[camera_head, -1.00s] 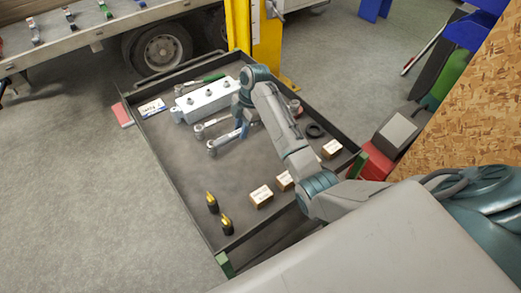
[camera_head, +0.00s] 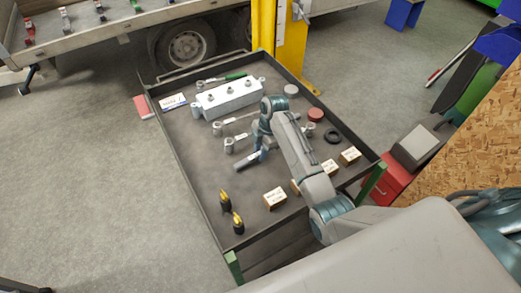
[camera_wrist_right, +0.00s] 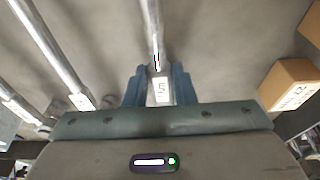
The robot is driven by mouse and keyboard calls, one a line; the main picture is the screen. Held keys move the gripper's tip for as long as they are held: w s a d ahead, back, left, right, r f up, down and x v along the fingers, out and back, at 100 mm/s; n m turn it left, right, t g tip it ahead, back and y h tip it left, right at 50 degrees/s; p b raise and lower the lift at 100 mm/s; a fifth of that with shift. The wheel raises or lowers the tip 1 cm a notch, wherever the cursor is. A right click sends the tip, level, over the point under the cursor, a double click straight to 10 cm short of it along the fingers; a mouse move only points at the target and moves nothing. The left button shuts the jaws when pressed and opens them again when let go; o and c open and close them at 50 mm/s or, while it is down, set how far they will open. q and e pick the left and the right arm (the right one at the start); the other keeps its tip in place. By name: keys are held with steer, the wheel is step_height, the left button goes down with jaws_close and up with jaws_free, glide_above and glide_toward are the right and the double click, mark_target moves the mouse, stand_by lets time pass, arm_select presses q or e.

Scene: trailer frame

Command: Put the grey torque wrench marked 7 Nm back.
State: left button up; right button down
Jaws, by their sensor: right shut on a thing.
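My right gripper (camera_wrist_right: 158,85) is shut on a grey torque wrench (camera_wrist_right: 151,28) in the right wrist view. The jaws grip it by its labelled end, and its metal shaft runs up out of the picture. I cannot read its label for sure. In the head view my right gripper (camera_head: 258,155) is low over the middle of the dark tray, and arm and jaws mostly hide the held wrench. Two more wrenches (camera_head: 217,127) (camera_head: 230,145) lie side by side to its left. They also show in the wrist view (camera_wrist_right: 50,48). My left gripper is not in view.
The dark tray (camera_head: 188,172) has raised rims. It holds a grey block with knobs (camera_head: 228,97), a green-handled tool (camera_head: 235,76), two black-and-yellow items (camera_head: 225,201), several small boxes (camera_head: 275,198), a black ring (camera_head: 332,136) and a red round piece (camera_head: 315,114). The tray's near-left area is mostly bare.

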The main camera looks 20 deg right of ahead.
steer(key=c, duration=1.2)
jaws_free()
steer(key=b+v, duration=0.2)
steer(key=v, duration=0.5)
steer(key=shift+w+d+r, duration=0.1)
steer(key=shift+r, duration=0.05)
steer(key=p+v, duration=0.3)
steer(key=v, duration=0.2)
